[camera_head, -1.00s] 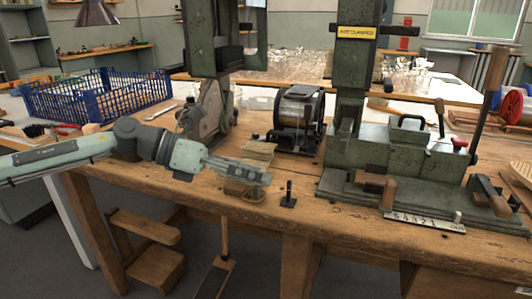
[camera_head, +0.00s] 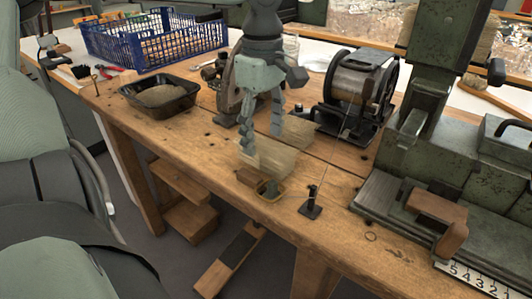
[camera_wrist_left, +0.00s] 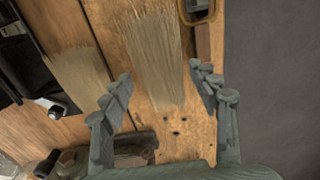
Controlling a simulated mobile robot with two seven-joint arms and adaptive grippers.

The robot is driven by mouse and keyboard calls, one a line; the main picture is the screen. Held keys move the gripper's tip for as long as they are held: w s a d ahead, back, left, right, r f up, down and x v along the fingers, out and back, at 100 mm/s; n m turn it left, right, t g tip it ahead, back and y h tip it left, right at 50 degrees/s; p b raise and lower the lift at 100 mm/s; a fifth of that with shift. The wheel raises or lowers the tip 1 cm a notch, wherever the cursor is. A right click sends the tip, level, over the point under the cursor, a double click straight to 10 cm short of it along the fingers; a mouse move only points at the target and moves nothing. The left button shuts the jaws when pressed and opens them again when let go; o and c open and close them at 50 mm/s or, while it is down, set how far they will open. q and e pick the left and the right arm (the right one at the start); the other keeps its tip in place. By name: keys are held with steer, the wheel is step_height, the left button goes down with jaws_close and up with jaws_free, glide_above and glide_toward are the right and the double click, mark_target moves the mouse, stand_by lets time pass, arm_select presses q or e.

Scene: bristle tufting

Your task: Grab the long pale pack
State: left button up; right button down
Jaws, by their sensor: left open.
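A long pale pack of bristles (camera_head: 272,158) lies flat on the wooden bench, partly behind my left gripper's finger. In the left wrist view the long pale pack (camera_wrist_left: 155,55) runs between my fingers, with its near end a little beyond the fingertips' line. A second, shorter-looking pale pack (camera_wrist_left: 82,78) lies to its left there; it also shows in the head view (camera_head: 296,130). My left gripper (camera_head: 262,136) points down over the packs, open, with one finger on each side of the long one. Contact with the pack cannot be told. My right gripper is not in view.
A small wood-rimmed dish (camera_head: 270,190) and a black post on a base (camera_head: 311,207) stand near the bench front. A black tray (camera_head: 160,92) and blue crate (camera_head: 150,40) are at left. A drum machine (camera_head: 358,90) and a green press (camera_head: 475,190) stand right.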

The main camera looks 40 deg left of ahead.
mark_target(262, 146)
arm_select(q)
step_height(262, 146, down, 3)
steer(key=shift+s+f, duration=0.1)
steer(key=shift+f, duration=0.05)
steer(key=c, duration=1.3)
